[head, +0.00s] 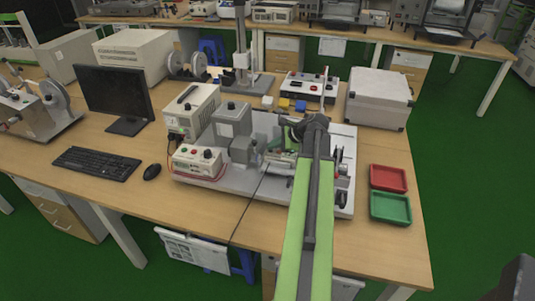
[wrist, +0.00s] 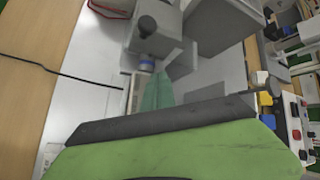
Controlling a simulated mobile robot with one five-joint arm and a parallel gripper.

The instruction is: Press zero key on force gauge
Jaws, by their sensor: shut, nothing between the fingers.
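My gripper is shut and empty; its teal fingers (wrist: 157,92) show in the middle of the wrist view, over the light-coloured plate of a test rig. In the head view my arm reaches over the right half of this rig (head: 345,208), and the fingers are mostly hidden by or blended with the parts there. A small pale device (wrist: 130,92) lies just left of the fingers in the wrist view; it may be the force gauge, but I cannot make out its keys. I cannot tell whether the fingers touch it.
A grey motor block (head: 231,122) and a control box with knobs (head: 198,160) stand left on the rig. A red tray (head: 388,178) and a green tray (head: 390,208) lie to the right. A black cable (head: 248,208) crosses the table front. A silver case (head: 379,97) stands behind.

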